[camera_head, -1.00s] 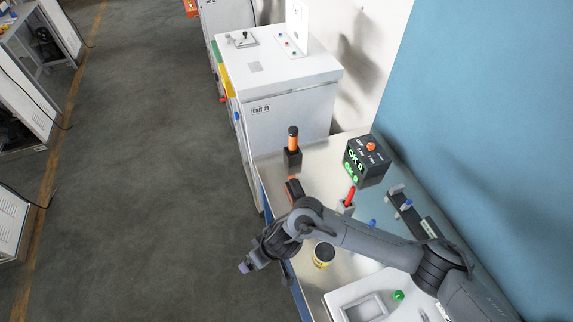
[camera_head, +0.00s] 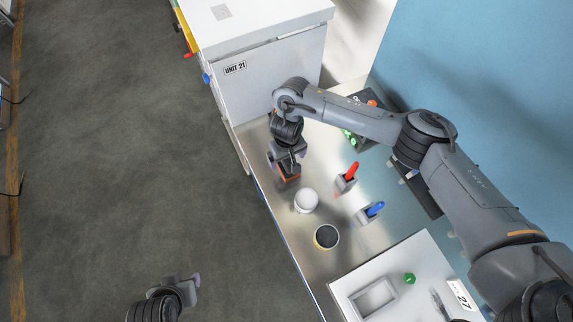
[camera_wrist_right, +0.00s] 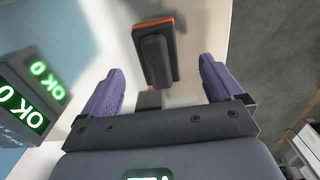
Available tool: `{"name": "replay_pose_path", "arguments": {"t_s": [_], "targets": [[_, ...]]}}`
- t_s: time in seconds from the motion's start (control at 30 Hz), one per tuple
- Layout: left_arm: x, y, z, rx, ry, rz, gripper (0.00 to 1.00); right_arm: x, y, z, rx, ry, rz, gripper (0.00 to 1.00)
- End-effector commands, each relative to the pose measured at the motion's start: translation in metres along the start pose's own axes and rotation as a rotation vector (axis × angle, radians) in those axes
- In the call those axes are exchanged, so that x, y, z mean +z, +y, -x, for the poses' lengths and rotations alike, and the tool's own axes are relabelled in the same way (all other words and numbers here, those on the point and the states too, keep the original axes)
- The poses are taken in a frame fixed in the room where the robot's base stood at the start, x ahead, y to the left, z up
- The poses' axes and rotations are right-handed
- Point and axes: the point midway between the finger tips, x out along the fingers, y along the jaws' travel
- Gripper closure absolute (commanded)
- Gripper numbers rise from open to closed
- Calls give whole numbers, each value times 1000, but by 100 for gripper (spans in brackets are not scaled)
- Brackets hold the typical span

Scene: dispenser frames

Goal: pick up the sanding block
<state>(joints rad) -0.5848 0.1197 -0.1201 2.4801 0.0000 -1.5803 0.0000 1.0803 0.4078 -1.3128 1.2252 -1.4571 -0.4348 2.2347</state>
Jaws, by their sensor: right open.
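The sanding block, dark grey with an orange edge and a raised dark grip, lies on the metal table; it shows in the right wrist view (camera_wrist_right: 156,60). In the head view only a bit of it shows (camera_head: 291,178), below my right gripper (camera_head: 284,165). In the wrist view my right gripper (camera_wrist_right: 160,85) is open, its two purple fingers apart and empty. The block lies beyond the fingertips, roughly in line with the gap between them. My left gripper (camera_head: 178,290) is at the lower edge of the head view, over the floor; its jaws cannot be made out.
A white round object (camera_head: 306,200), a yellow-rimmed pot (camera_head: 326,237), a red-handled tool (camera_head: 349,172) and a blue one (camera_head: 374,209) stand nearby. The black display box (camera_wrist_right: 25,95) is left in the wrist view.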

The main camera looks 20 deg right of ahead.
Motion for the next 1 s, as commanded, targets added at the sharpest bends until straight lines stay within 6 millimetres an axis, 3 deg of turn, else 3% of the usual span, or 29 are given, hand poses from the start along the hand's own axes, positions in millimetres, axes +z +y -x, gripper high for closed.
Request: {"name": "replay_pose_path", "arguments": {"t_s": [0.27,0.6,0.9,1.0], "targets": [[0,0,-3,-1,2,0,57,-2,1,-16,1,0,0,6],[0,0,-6,-1,5,0,57,-7,3,-55,0,0,2,6],[0,0,-6,-1,5,0,57,-7,3,-59,-1,2,2,6],[0,0,-6,-1,5,0,57,-7,3,-59,-1,2,2,19]]}}
